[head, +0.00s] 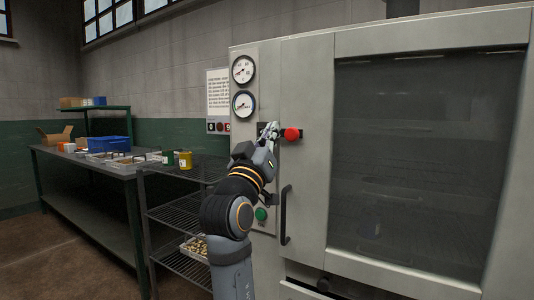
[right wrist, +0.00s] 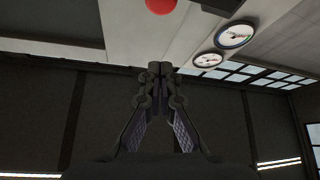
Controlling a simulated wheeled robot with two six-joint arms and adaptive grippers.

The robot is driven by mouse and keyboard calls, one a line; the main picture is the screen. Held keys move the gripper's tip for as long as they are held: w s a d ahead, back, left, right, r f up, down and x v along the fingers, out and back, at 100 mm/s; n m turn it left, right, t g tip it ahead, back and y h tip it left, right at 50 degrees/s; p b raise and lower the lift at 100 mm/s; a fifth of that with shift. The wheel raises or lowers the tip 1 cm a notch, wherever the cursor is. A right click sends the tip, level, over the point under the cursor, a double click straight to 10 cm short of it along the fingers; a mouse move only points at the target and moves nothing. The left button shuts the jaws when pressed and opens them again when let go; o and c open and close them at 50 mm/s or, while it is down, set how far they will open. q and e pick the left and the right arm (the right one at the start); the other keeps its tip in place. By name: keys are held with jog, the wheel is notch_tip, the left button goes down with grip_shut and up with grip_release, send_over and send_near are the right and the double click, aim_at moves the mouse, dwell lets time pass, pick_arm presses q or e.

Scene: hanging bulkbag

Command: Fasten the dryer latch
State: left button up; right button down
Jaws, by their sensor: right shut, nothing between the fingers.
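The dryer (head: 308,120) is a large grey cabinet with a dark window in its door. Its latch has a round red knob (head: 292,134) and a dark bar at the left edge of the door, partly hidden by my gripper. The red knob also shows at the top of the right wrist view (right wrist: 161,5). My right gripper (head: 270,130) is shut and empty, just left of the knob, in front of the dark bar; I cannot tell whether it touches it. The door looks closed against the frame. My left gripper is out of view.
A black vertical handle (head: 285,214) and a green button (head: 261,214) sit below the latch. Two gauges (head: 243,69) are above it. A wire rack (head: 180,215) stands left of the dryer, beside a workbench (head: 75,156) with a blue bin (head: 109,144).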

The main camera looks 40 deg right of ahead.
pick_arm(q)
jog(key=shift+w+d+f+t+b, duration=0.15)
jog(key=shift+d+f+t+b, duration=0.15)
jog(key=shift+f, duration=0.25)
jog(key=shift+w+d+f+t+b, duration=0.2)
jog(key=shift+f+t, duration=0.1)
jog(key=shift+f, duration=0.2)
pick_arm(e)
jog(key=shift+v, duration=1.1)
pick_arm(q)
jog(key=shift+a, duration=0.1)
pick_arm(e)
jog(key=shift+f, duration=0.1)
